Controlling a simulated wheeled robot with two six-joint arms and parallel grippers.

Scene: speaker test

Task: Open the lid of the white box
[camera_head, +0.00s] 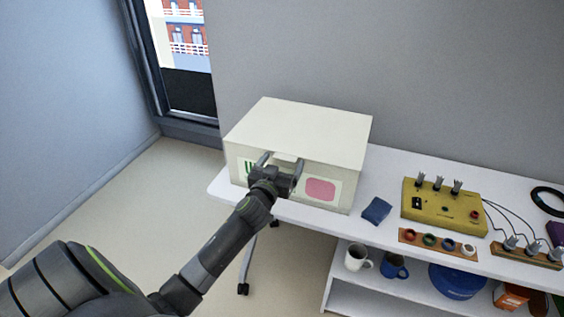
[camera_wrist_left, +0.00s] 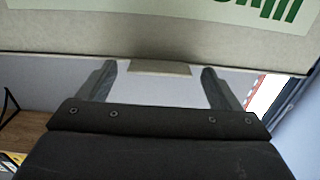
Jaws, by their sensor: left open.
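The white box (camera_head: 325,132) stands at the left end of the white table, its lid (camera_head: 300,128) lying flat and shut on top. Its front carries a green mark and a pink patch. My left gripper (camera_head: 281,160) is open at the box's front, just under the lid's front edge. In the left wrist view, the box front (camera_wrist_left: 100,30) fills the top with upside-down green print. A small beige tab (camera_wrist_left: 160,68) at the box edge shows between the spread fingers (camera_wrist_left: 160,75); I cannot tell whether they touch the box. My right gripper is out of view.
Right of the box on the table (camera_head: 385,165) are a dark blue cloth-like item (camera_head: 376,210), a yellow device (camera_head: 440,207) and a wooden strip (camera_head: 436,243) with coloured rings. Mugs (camera_head: 356,257) and a blue bowl (camera_head: 457,281) stand on the lower shelf. A wall is behind.

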